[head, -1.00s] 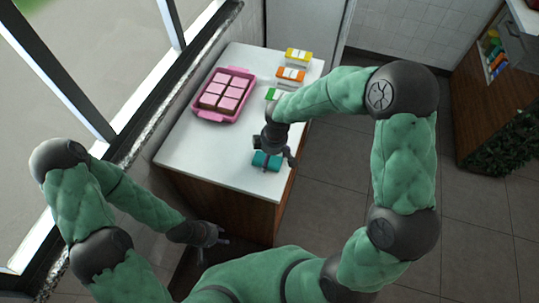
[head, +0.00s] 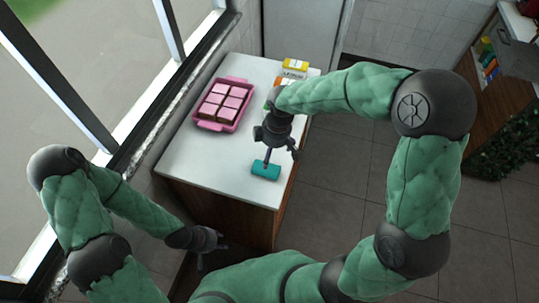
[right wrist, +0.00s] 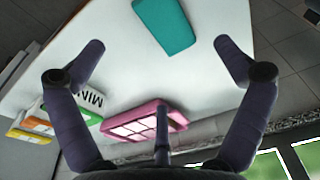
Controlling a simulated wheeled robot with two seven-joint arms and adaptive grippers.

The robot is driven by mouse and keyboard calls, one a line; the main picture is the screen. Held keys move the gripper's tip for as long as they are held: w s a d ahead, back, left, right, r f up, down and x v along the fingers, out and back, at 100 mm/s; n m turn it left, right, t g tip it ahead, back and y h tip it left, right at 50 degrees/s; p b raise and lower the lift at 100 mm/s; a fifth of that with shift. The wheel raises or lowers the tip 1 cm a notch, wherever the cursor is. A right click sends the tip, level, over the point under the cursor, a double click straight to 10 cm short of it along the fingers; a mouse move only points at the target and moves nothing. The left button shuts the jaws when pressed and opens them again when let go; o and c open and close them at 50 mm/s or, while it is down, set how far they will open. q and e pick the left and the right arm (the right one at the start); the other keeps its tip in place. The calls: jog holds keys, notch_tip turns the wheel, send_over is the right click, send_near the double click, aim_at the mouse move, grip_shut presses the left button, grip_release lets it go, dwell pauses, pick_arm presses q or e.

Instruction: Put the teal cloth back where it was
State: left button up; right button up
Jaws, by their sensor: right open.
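The teal cloth (head: 266,170) lies flat on the white counter near its front right corner. It also shows at the top of the right wrist view (right wrist: 165,25). My right gripper (head: 276,152) is open and empty above and just behind the cloth in the head view. In the right wrist view its two fingers (right wrist: 160,45) are spread wide, with the cloth beyond them and bare counter around it. My left gripper (head: 214,243) hangs low beside the counter's front, with its fingers apart and nothing visible between them.
A pink tray (head: 239,119) of pink-topped squares stands at the counter's left. A yellow-and-white box (head: 295,67) stands at the back right; an orange and a green one are partly hidden by my right arm. The counter's front middle is clear.

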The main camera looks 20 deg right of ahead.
jog(key=shift+s+d+r, duration=0.1)
jog(key=shift+d+r, duration=0.05)
jog(key=shift+r, duration=1.1)
dwell(0.5)
